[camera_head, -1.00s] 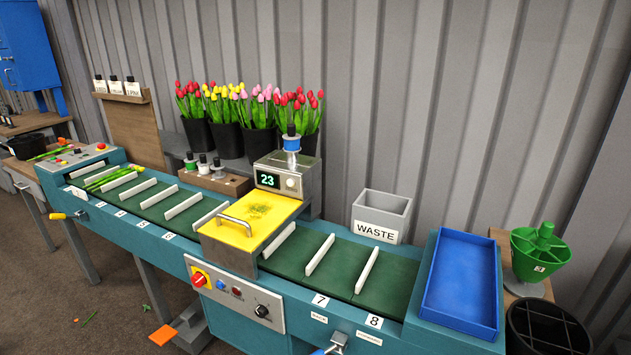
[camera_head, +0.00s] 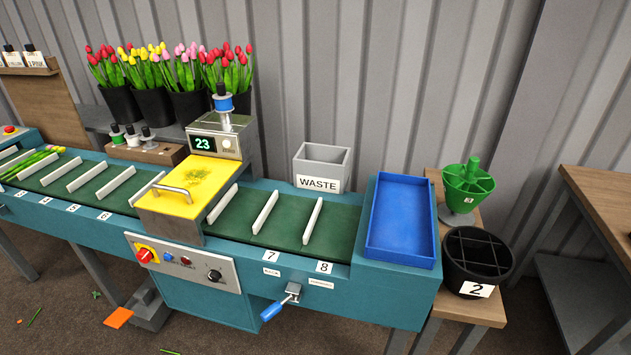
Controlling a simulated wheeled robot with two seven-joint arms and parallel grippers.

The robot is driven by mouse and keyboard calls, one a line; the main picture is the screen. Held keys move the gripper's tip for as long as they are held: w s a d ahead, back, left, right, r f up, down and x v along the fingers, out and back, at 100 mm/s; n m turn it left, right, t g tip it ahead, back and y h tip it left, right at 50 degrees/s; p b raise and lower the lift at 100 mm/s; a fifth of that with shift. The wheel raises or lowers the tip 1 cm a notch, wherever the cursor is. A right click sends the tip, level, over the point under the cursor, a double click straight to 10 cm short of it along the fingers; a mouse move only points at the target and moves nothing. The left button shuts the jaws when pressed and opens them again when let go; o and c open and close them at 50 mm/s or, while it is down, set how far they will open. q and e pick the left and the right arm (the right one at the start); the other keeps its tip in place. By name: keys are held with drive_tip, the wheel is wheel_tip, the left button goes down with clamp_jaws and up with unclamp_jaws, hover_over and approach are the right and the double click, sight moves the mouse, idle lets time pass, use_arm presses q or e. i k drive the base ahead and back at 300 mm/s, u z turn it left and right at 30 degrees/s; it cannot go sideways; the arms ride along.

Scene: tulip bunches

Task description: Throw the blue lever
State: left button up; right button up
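The blue lever (camera_head: 273,311) sits on the front face of the teal conveyor machine, below the labels 7 and 8. Its blue handle points down and to the left from a grey metal pivot block (camera_head: 291,292). Neither of my grippers shows in the head view.
A control panel (camera_head: 183,271) with a red knob is left of the lever. A blue tray (camera_head: 402,222) is at the conveyor's right end, beside a black divided bucket (camera_head: 477,257) marked 2. The floor in front looks mostly clear, with an orange pedal (camera_head: 118,317) at left.

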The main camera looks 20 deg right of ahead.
sight(275, 309)
drive_tip(key=k, duration=0.5)
drive_tip(key=u, duration=1)
drive_tip(key=i, duration=0.8)
drive_tip(key=z, duration=2.5)
